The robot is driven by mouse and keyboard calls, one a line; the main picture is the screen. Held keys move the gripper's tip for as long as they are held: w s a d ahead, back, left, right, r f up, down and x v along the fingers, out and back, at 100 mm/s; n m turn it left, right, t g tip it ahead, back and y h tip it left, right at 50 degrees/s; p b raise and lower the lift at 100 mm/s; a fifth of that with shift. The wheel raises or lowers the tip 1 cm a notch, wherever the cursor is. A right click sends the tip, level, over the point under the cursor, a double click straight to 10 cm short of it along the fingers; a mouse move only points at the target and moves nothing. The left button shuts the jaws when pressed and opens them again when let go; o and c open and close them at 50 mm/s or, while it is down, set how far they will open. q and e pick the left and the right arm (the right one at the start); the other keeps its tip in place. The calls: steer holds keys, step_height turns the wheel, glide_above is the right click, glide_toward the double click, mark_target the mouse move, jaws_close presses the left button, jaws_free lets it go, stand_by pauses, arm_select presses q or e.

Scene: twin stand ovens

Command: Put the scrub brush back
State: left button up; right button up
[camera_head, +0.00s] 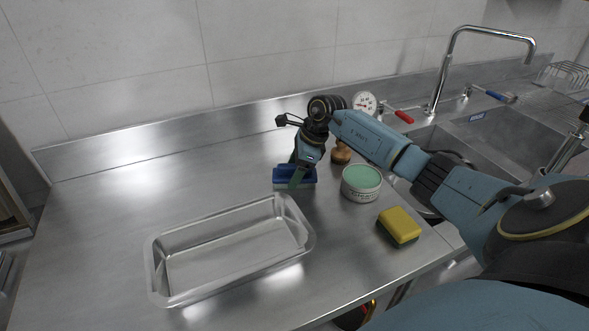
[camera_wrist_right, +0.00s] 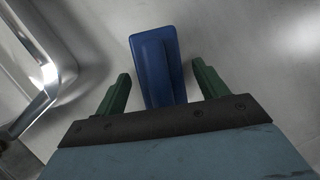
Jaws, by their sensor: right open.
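The blue scrub brush (camera_head: 280,180) lies on the steel counter just behind the right end of the metal tray. In the right wrist view the blue brush (camera_wrist_right: 154,58) shows from above, between the two green fingers. My right gripper (camera_head: 298,179) points down at the brush with its fingers apart. In the wrist view the right gripper (camera_wrist_right: 160,76) has a finger on each side of the brush, with gaps showing. I cannot tell how high the fingertips are above the counter. My left gripper is not in view.
The empty metal tray (camera_head: 156,273) stands at the front. A green-topped tin (camera_head: 361,183), a yellow sponge (camera_head: 399,225), a wooden-looking object (camera_head: 341,153) and a dial gauge (camera_head: 364,103) stand to the right. The sink (camera_head: 487,143) and faucet (camera_head: 446,68) lie farther right. The counter's left is clear.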

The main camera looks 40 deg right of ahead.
steer(key=v, duration=1.2)
steer(key=shift+r, duration=0.1)
